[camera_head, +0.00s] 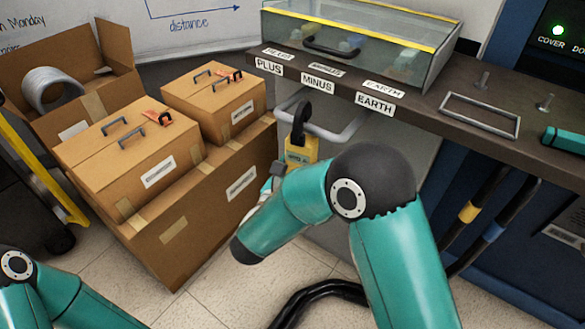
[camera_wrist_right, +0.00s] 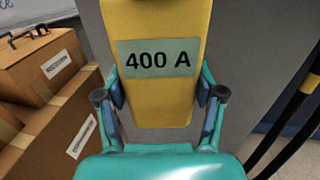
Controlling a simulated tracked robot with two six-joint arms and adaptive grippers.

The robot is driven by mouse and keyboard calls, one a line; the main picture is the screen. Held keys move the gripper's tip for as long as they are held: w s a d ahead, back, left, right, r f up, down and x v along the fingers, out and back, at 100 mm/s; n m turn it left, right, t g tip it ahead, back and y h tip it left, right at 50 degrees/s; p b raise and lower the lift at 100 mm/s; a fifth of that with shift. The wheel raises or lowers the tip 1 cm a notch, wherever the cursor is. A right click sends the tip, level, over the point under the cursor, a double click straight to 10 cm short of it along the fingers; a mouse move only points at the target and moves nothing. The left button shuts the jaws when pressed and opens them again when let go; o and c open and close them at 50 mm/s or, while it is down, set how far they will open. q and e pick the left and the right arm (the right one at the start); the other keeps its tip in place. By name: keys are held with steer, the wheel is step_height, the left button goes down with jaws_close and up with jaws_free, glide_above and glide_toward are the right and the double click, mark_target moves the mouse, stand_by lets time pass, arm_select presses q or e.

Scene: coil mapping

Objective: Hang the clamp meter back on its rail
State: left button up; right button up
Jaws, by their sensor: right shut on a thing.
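The yellow clamp meter (camera_head: 300,152) hangs upright below the counter's front edge, its black jaw (camera_head: 301,112) at the top. The jaw overlaps the grey rail (camera_head: 345,134) in the head view; I cannot tell whether it is around the rail or in front of it. My right gripper (camera_head: 277,175) is shut on the meter's body, mostly hidden behind my own arm. In the right wrist view the fingers (camera_wrist_right: 160,92) press the sides of the meter (camera_wrist_right: 158,20), which bears a "400 A" label. My left gripper is out of view.
The counter (camera_head: 420,98) above the rail carries PLUS, MINUS and EARTH labels, a glass case (camera_head: 360,45) and a metal frame (camera_head: 480,115). Cardboard boxes (camera_head: 215,205) stand close on the left. Black cables (camera_head: 480,215) hang at right.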

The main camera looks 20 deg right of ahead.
steer(key=shift+w+d, duration=0.4)
steer(key=shift+d, duration=0.1)
steer(key=shift+w+f+b, duration=0.1)
steer(key=shift+f+b, duration=0.25)
steer(key=shift+f, duration=0.3)
steer(key=shift+f+b, duration=0.8)
steer(key=shift+b, duration=0.1)
steer(key=o, duration=1.6)
steer(key=shift+f, duration=0.1)
